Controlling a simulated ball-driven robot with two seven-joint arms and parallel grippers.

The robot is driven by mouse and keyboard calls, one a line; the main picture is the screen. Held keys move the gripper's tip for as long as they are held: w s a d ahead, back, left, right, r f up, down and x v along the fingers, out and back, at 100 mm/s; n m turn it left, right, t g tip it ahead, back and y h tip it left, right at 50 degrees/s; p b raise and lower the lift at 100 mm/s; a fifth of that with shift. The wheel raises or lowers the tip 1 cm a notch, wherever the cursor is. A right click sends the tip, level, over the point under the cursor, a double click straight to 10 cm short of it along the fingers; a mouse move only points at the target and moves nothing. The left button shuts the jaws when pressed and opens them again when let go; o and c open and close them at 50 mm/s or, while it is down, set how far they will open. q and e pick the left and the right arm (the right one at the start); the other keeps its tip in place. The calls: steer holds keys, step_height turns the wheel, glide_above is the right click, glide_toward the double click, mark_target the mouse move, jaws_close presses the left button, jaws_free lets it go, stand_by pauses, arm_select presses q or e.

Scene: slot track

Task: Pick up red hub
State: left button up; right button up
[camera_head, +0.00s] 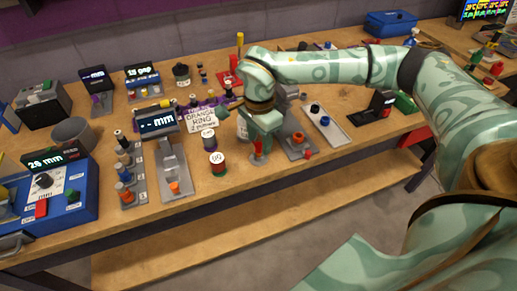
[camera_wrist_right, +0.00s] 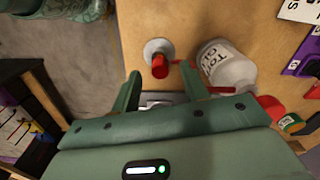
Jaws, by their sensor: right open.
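The red hub is a small red cylinder (camera_wrist_right: 160,66) standing on a round grey base on the table in the right wrist view. In the head view, a red piece (camera_head: 258,147) shows low at my right gripper (camera_head: 259,153), close to the table's front edge; it appears to be the same hub. In the right wrist view my right gripper (camera_wrist_right: 163,88) is open, with nothing held between its green fingers. The hub shows just beyond the fingertips, between their lines; the exact height gap cannot be told. My left gripper is not in view.
The floor (camera_wrist_right: 70,70) beyond the front edge is clear.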

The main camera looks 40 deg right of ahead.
steer(key=shift+f, duration=0.3)
stand_by(0.4)
jaws_close()
